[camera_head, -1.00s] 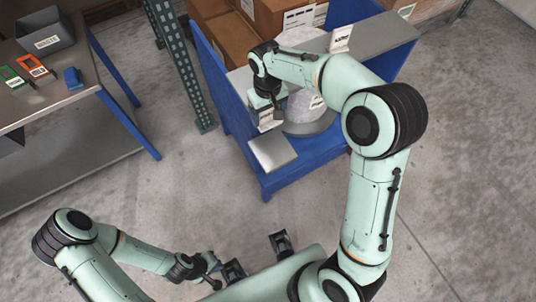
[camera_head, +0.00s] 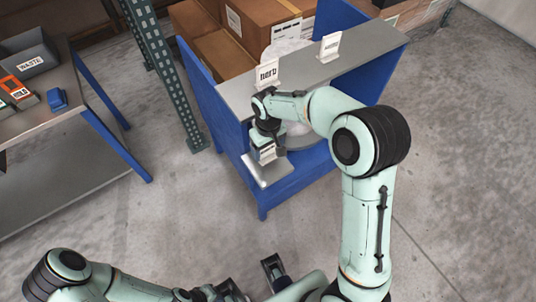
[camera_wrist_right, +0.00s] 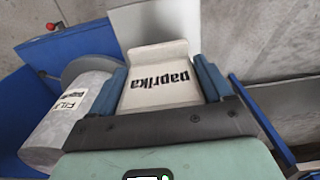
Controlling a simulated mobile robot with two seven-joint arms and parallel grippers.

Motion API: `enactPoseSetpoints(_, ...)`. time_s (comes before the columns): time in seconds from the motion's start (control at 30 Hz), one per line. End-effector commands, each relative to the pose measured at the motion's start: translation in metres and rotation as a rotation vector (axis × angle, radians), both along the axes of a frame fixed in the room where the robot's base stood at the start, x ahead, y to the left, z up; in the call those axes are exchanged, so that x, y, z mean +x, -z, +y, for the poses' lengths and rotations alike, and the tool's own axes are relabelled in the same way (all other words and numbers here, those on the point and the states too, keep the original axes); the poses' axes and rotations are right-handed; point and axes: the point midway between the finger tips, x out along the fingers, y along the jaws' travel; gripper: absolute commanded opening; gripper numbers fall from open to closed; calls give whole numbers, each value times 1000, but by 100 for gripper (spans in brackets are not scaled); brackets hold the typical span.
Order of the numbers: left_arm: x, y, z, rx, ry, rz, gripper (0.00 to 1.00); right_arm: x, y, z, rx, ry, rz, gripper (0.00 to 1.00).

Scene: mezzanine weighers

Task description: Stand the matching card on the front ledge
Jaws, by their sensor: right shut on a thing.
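My right gripper (camera_head: 266,138) is shut on a white card (camera_head: 267,152), which reads "paprika" in the right wrist view (camera_wrist_right: 163,78). The two blue fingers (camera_wrist_right: 162,90) grip its sides. In the head view the card is over the front ledge (camera_head: 282,170), a light grey plate at the blue stand's near side; I cannot tell whether they touch. A pale container (camera_wrist_right: 70,115) labelled "FILL" and "paprika" lies beside the card in the wrist view, mostly hidden by my arm in the head view. My left gripper (camera_head: 205,293) is at the bottom edge, partly cut off.
Two other white cards stand on the grey shelf (camera_head: 368,45): one at left (camera_head: 267,73), one at right (camera_head: 331,47). Brown boxes (camera_head: 262,30) are behind. A green rack post (camera_head: 168,75) and a side table (camera_head: 75,125) with a waste bin (camera_head: 30,60) are left.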

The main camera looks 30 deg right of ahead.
Motion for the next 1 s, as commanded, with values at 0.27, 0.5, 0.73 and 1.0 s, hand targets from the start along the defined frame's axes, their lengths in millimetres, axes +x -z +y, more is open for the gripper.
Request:
enactPoseSetpoints(0.27,-1,5,0,0,0,2,0,-1,39,0,0,0,3,49)
enactPoseSetpoints(0.5,-1,5,0,0,0,2,0,0,42,0,0,0,1,49)
enactPoseSetpoints(0.73,-2,7,0,1,0,2,0,0,46,0,0,0,1,86)
enactPoseSetpoints(1.0,-1,6,0,0,-1,1,0,0,45,0,0,0,1,100)
